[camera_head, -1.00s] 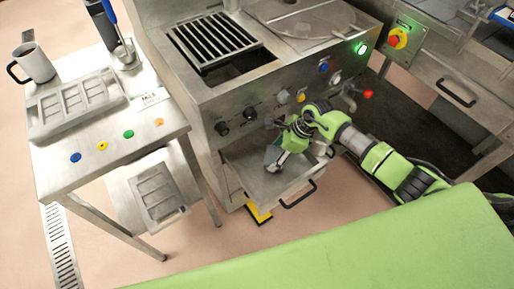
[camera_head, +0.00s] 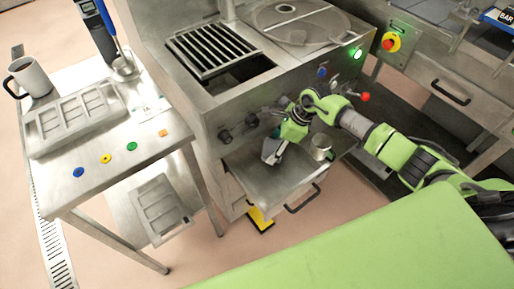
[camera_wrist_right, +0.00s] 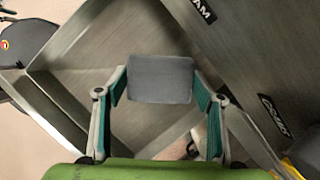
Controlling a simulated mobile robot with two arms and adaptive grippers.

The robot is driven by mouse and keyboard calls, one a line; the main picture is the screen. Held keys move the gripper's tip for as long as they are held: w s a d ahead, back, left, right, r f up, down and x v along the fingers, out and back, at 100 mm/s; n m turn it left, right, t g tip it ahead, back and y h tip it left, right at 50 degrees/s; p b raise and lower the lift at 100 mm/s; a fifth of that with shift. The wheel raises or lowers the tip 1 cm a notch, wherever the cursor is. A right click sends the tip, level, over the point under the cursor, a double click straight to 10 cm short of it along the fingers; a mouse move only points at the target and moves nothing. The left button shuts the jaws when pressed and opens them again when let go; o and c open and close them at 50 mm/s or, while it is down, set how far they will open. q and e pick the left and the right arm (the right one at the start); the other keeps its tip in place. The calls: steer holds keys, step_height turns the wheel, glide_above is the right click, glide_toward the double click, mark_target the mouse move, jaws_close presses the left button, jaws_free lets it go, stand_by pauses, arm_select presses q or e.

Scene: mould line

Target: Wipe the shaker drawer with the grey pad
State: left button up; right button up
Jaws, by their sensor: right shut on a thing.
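The shaker drawer (camera_head: 262,184) is pulled out from the front of the steel machine, its flat metal floor showing. My right gripper (camera_head: 273,151) reaches into it from the right, low over the floor near the machine side. It is shut on the grey pad (camera_wrist_right: 160,79), which sits between the two teal-lined fingers in the right wrist view. The pad is over the drawer floor; I cannot tell whether it touches. My left gripper is not in view.
A small metal cup (camera_head: 320,147) stands at the drawer's right part, close to my right arm. The drawer handle (camera_head: 303,198) sticks out in front. A side table (camera_head: 66,186) with a mould and a mug (camera_head: 31,78) stands at the left. A green surface fills the bottom.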

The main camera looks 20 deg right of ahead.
steer(key=shift+w+r, duration=0.1)
steer(key=shift+r, duration=0.45)
steer(key=shift+r+p, duration=0.65)
steer(key=shift+r, duration=0.6)
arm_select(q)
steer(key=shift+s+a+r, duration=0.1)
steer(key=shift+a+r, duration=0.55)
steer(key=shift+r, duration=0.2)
